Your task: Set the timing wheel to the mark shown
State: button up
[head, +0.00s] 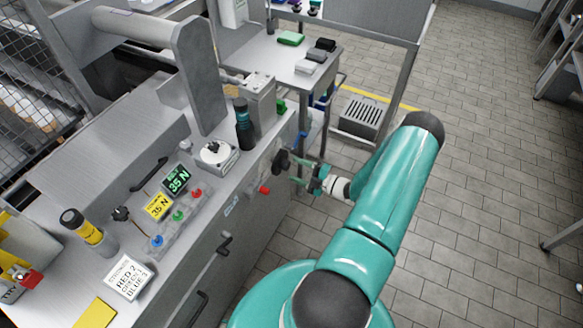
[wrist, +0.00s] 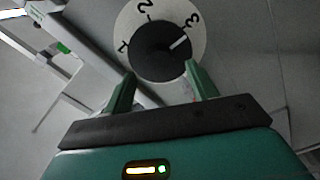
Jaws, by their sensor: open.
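The timing wheel appears to be the black knob (wrist: 158,58) on a white dial marked 1, 2 and 3 (wrist: 142,22) in the wrist view. Its white pointer lies close to the 3; exact alignment is hard to tell. In the head view a dark knob (head: 282,160) is on the cabinet's front face. My gripper (wrist: 160,70) is open, its green fingers at either side of the knob's near part. Contact is unclear. In the head view my gripper (head: 305,178) is just right of the knob. A white card (head: 128,277) reads RED 2, BLUE 3 and an unclear GREEN number.
A red button (head: 264,190) sits on the front face near the knob. The tiled floor (head: 480,200) at right is clear.

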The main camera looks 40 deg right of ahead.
jog(key=v, duration=1)
jog(key=shift+s, duration=0.25)
